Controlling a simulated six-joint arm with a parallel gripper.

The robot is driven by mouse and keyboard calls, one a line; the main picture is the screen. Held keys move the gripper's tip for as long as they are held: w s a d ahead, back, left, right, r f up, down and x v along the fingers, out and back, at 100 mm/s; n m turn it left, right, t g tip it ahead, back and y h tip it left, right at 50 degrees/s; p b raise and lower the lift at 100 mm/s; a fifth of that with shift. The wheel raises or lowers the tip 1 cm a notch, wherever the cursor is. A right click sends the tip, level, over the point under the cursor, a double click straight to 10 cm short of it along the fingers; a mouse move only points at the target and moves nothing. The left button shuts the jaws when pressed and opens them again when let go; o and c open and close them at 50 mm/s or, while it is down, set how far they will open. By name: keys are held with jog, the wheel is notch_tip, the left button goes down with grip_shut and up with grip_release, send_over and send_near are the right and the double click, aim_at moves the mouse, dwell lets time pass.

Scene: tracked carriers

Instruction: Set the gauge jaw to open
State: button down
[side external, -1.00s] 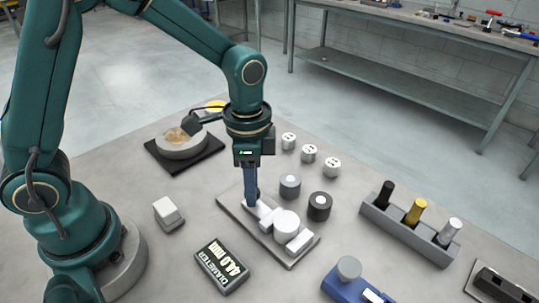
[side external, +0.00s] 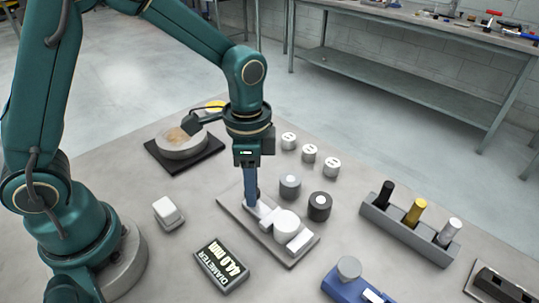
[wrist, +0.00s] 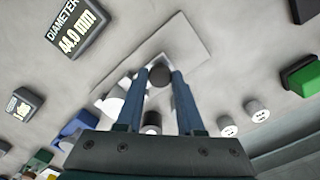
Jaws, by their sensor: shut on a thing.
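The gauge is a flat grey plate (side external: 232,208) with pale blocks on it. A round white part (side external: 286,223) sits between the jaw block (side external: 265,214) on my gripper's side and another pale block (side external: 299,243). My gripper (side external: 252,203) points down over the jaw end of the plate. In the wrist view my gripper (wrist: 160,70) has its blue fingers on both sides of a dark round knob (wrist: 160,76), shut on it. The fingers partly hide the jaw. The display (side external: 221,264) reads diameter 44.0 mm.
A grey rack (side external: 410,235) with black, yellow and silver pins is at right. A blue fixture (side external: 352,287) is in front. A small white-topped block (side external: 167,211) lies left.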

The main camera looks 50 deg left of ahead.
jog(key=shift+a, duration=2.1)
jog(key=c, duration=0.5)
grip_release()
jog(key=shift+c, duration=0.2)
jog(key=shift+r, duration=2.6)
